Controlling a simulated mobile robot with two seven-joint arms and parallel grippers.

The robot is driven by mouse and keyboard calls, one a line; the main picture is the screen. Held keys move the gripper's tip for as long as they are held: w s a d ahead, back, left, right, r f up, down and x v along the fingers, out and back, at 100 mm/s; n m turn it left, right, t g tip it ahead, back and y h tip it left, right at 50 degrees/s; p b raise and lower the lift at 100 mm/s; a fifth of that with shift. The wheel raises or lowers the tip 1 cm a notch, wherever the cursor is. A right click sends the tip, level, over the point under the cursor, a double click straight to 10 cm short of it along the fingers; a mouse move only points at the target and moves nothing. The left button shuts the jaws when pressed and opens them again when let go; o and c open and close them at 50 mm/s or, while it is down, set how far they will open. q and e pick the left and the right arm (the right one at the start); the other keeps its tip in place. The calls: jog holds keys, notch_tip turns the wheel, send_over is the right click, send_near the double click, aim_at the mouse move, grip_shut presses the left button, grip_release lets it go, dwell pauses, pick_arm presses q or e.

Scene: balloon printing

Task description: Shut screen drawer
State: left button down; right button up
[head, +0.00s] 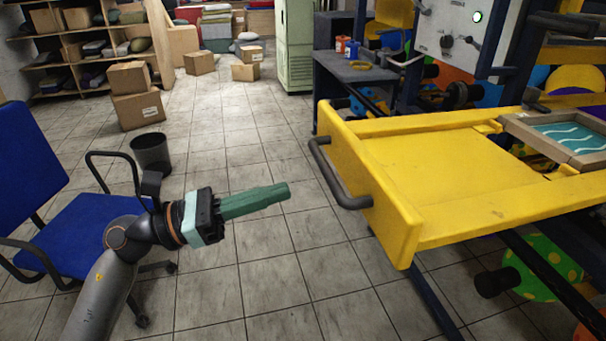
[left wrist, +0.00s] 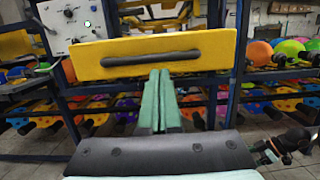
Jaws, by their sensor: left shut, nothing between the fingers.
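The yellow screen drawer (head: 440,185) is pulled out from the machine at the right of the head view, its front panel facing left. A dark handle (head: 340,175) runs along that front panel. A framed screen (head: 570,135) with a teal wavy print lies at the drawer's inner end. My left gripper (head: 285,191) is shut and empty, to the left of the handle and apart from it. In the left wrist view the closed green fingers (left wrist: 160,75) point at the drawer front (left wrist: 205,45), just below its handle (left wrist: 150,58).
A blue chair (head: 85,240) and a dark bin (head: 152,153) stand at the left. Cardboard boxes (head: 137,108) lie behind, near shelves. A dark side table (head: 355,70) stands behind the drawer. The tiled floor between my gripper and the drawer is clear.

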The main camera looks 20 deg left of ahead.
pick_arm(q)
jog(key=shift+p+x, duration=0.65)
jog(key=shift+x, duration=1.9)
